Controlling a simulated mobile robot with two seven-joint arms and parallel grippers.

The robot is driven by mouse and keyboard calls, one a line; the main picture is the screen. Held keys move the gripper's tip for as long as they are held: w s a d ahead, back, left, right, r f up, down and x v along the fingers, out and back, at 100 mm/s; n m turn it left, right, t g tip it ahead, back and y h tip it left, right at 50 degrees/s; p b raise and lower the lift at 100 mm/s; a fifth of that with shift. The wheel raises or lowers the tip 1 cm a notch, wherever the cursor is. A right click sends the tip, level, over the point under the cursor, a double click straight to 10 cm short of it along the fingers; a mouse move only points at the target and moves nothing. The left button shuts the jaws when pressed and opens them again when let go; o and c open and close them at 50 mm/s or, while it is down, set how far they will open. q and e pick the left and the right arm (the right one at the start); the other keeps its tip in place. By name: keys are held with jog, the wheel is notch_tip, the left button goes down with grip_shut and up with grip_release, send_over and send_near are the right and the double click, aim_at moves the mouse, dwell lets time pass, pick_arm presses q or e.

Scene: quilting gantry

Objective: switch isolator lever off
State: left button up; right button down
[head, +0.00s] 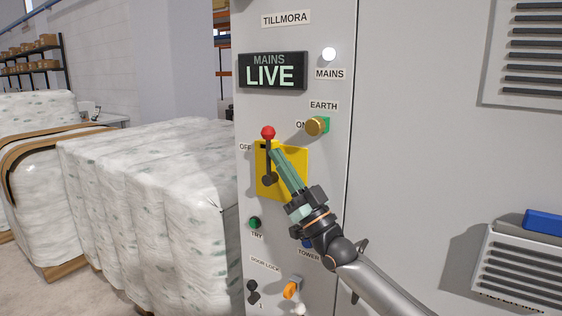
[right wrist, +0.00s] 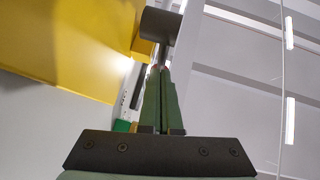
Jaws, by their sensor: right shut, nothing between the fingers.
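The isolator lever (head: 267,157) is a dark shaft with a red ball knob (head: 268,132), standing nearly upright on a yellow plate (head: 296,160). An OFF label (head: 245,147) is left of the plate's top; an ON label (head: 300,125) is to its upper right. My right gripper (head: 276,152), with green fingers, is shut and empty just right of the shaft below the knob; I cannot tell whether it touches. In the right wrist view the shut fingertips (right wrist: 160,70) are below a dark cylindrical part (right wrist: 160,24) beside the yellow plate (right wrist: 65,45). My left gripper is out of view.
A lit display (head: 273,71) reads MAINS LIVE, beside a white lamp (head: 329,54). A brass EARTH knob (head: 316,126) is close right of the lever. Green button (head: 255,223) and orange handle (head: 291,289) are lower. Wrapped bales (head: 150,200) stand left of the cabinet.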

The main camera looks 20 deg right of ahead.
jog(key=shift+r+p, duration=0.2)
jog(key=shift+p, duration=0.3)
jog(key=shift+w+g, duration=0.1)
jog(key=shift+g, duration=0.2)
jog(key=shift+a+p, duration=0.1)
jog(key=shift+p, duration=0.4)
jog(key=g+p, duration=0.1)
jog(key=r+n+g+p, duration=0.1)
jog(key=p, duration=0.1)
jog(key=shift+w+a, duration=0.25)
jog(key=shift+w, duration=0.1)
jog(key=shift+h, duration=0.3)
jog(key=w+a, duration=0.1)
jog(key=w, duration=0.1)
jog(key=w+a+f, duration=0.1)
jog(key=w+a, duration=0.1)
jog(key=shift+w+a, duration=0.1)
jog(key=shift+a, duration=0.05)
jog(key=shift+r, duration=0.1)
dwell(0.3)
